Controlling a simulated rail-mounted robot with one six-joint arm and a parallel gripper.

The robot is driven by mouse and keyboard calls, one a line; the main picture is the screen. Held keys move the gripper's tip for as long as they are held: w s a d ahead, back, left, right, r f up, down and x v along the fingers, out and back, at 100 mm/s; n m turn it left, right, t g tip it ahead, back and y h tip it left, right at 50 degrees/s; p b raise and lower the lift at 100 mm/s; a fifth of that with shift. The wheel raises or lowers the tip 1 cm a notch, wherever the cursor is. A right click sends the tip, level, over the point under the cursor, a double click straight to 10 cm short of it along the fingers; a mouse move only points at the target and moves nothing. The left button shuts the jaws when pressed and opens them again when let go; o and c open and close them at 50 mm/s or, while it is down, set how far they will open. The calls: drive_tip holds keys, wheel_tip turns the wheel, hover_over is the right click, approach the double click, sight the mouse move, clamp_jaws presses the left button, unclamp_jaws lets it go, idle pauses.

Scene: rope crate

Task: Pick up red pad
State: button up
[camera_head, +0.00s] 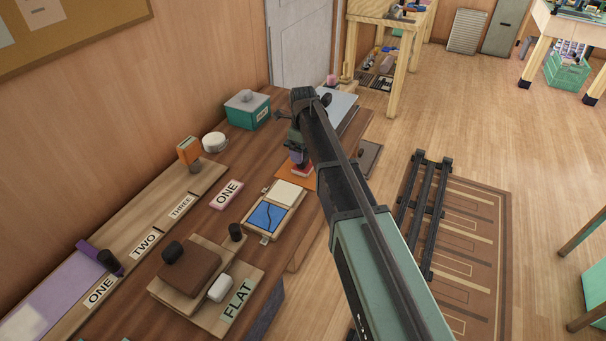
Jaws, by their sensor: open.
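A small red pad (303,171) lies on an orange mat (284,179) near the right edge of the long wooden table. It is partly hidden by my arm and by a small purple thing just above it in the picture. My gripper (296,150) points down over this spot, close above the red pad. It is open, but its fingertips are small and partly hidden. I cannot tell whether they touch anything.
A teal box (247,112) and white round container (214,142) stand along the wall side. A rail lies on the floor at right.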

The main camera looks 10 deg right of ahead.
wheel_tip(320, 180, down, 6)
drive_tip(key=b, duration=0.5)
drive_tip(key=shift+w+r, duration=0.15)
drive_tip(key=shift+r, duration=0.35)
drive_tip(key=c, duration=1.1)
drive_tip(key=shift+r, duration=0.1)
wheel_tip(320, 180, up, 20)
drive_tip(key=p, duration=2)
